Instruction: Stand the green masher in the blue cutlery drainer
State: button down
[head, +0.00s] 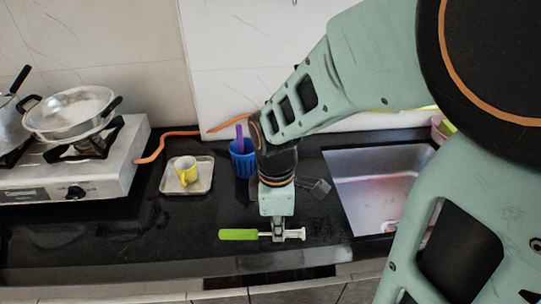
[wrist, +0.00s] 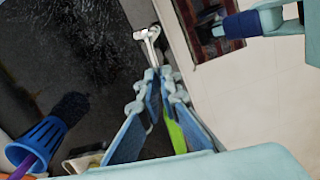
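The green masher (head: 239,234) lies level near the counter's front edge, its green handle to the left and its metal head to the right. My gripper (head: 278,235) points down at its metal shaft. In the wrist view the fingertips (wrist: 159,76) are close together around the shaft, and the green handle (wrist: 174,134) shows between the fingers. The gripper looks shut on the masher. I cannot tell whether the masher touches the counter. The blue cutlery drainer (head: 242,160) stands upright behind and left of my gripper, with a purple utensil (head: 239,137) in it. The drainer also shows in the wrist view (wrist: 45,137).
A stove (head: 120,160) with pans is at the left. A sink (head: 375,185) is at the right. The front left counter is clear.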

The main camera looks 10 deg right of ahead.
aim_at(248, 230)
jog(key=a+m+h, duration=0.1)
jog(key=a+m, duration=0.2)
jog(key=shift+w+m+g, duration=0.15)
jog(key=shift+m+g, duration=0.25)
jog(key=a+m, duration=0.1)
jog(key=w+a+m+g, duration=0.1)
jog(key=m, duration=0.1)
jog(key=a+r+m+g, duration=0.1)
jog(key=a+m, duration=0.1)
jog(key=shift+w+h, duration=0.25)
jog(key=shift+h, duration=0.15)
jog(key=w+a+r+m+g+y, duration=0.1)
jog(key=w+a+r+m+y, duration=0.25)
jog(key=w+m+y, duration=0.45)
jog(key=w+a+r+m+g+y, duration=0.1)
jog(key=w+a+r+m+y, duration=0.25)
jog(key=m, duration=0.85)
jog(key=w+d+r+m+t+y, duration=0.1)
jog(key=w+d+r+m+t, duration=0.3)
jog(key=w+m+t, duration=0.3)
jog(key=w+d+r+m+t+y, duration=0.2)
jog(key=w+d+r+m+t, duration=0.3)
jog(key=w+t, duration=0.5)
jog(key=w+d+m, duration=0.1)
jog(key=w+m, duration=0.1)
jog(key=w, duration=0.1)
jog(key=shift+r+m+p, duration=0.15)
jog(key=shift+m+p, duration=0.15)
jog(key=shift+p, duration=0.1)
jog(key=shift+w+d, duration=0.1)
